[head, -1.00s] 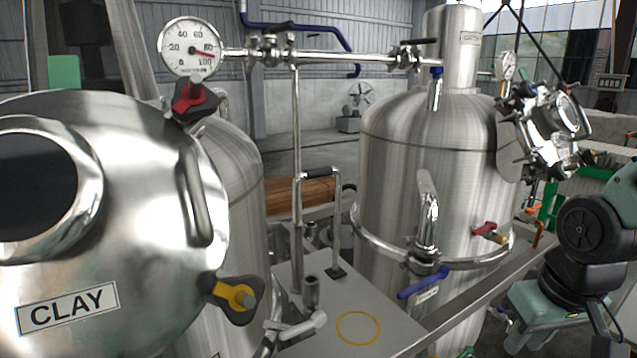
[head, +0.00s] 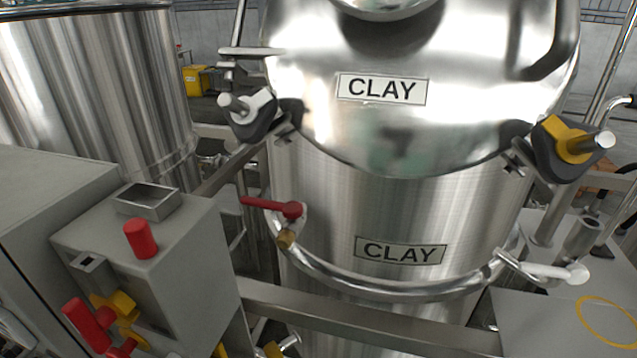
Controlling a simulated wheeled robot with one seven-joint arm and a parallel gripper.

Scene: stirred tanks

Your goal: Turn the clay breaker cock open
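The steel clay tank (head: 360,215) stands in the middle, with a CLAY label (head: 400,252) on its wall and another on its domed lid (head: 470,110). A small cock with a red lever (head: 270,207) sits on the tank's left side. A white lever handle (head: 545,268) shows at the tank's right side. I cannot tell from this view whether the cock is open or shut. My gripper is not in view.
A grey control box (head: 145,265) with red and yellow knobs stands at the front left. Lid clamps with white (head: 247,107) and yellow (head: 565,140) knobs stick out. A steel beam (head: 370,325) runs in front of the tank. Another steel tank (head: 95,90) is behind left.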

